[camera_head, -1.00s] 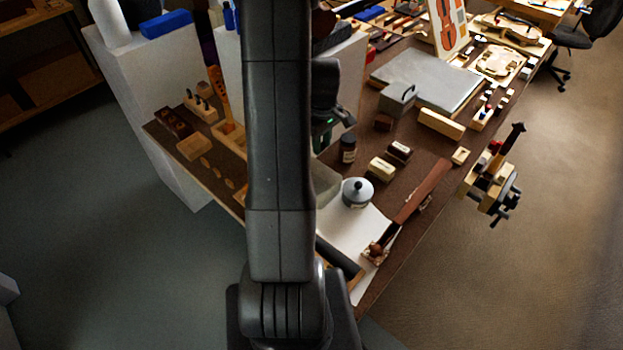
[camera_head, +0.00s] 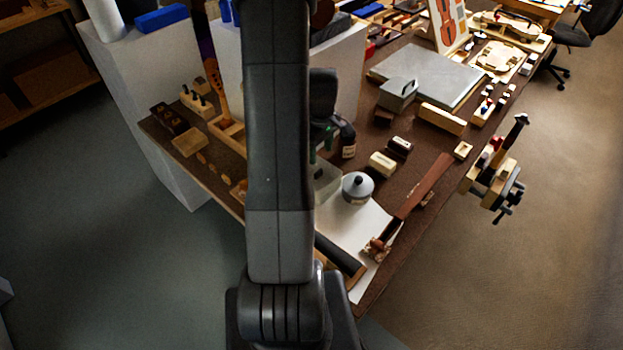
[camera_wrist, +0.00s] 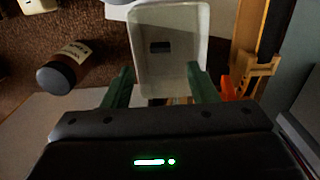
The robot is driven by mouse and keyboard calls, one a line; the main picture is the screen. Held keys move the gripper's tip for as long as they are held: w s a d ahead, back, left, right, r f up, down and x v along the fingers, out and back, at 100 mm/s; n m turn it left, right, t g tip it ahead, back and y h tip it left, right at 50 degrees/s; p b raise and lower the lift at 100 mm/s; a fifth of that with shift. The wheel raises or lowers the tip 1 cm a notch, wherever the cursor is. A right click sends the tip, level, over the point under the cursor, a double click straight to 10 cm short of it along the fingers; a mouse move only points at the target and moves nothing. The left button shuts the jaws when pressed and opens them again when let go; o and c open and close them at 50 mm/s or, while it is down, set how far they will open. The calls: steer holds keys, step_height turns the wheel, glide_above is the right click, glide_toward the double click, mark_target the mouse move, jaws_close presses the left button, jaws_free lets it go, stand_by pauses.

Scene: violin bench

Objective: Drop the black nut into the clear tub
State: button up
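The clear tub (camera_wrist: 143,75) is a pale rectangular container in the wrist view. It also shows in the head view (camera_head: 326,184), partly hidden behind my arm. A small black block, which looks like the black nut (camera_wrist: 160,47), lies inside it, against the pale floor. My gripper (camera_wrist: 160,72) has its green fingers spread apart over the near end of the tub, with nothing between them. In the head view my arm hides most of the gripper, and the nut cannot be seen.
A grey lidded pot (camera_head: 357,188) stands close on the tub's right in the head view. Wooden pieces with an orange part (camera_wrist: 240,85) lie close on the right in the wrist view.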

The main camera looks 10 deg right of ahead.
step_height(320, 180, up, 14)
steer(key=b, duration=0.1)
stand_by(0.5)
steer(key=shift+f, duration=0.15)
step_height(320, 180, down, 13)
steer(key=shift+f+p, duration=0.15)
steer(key=shift+p, duration=0.6)
steer(key=shift+r+p, duration=1.2)
steer(key=shift+r, duration=0.85)
steer(key=shift+f, duration=0.1)
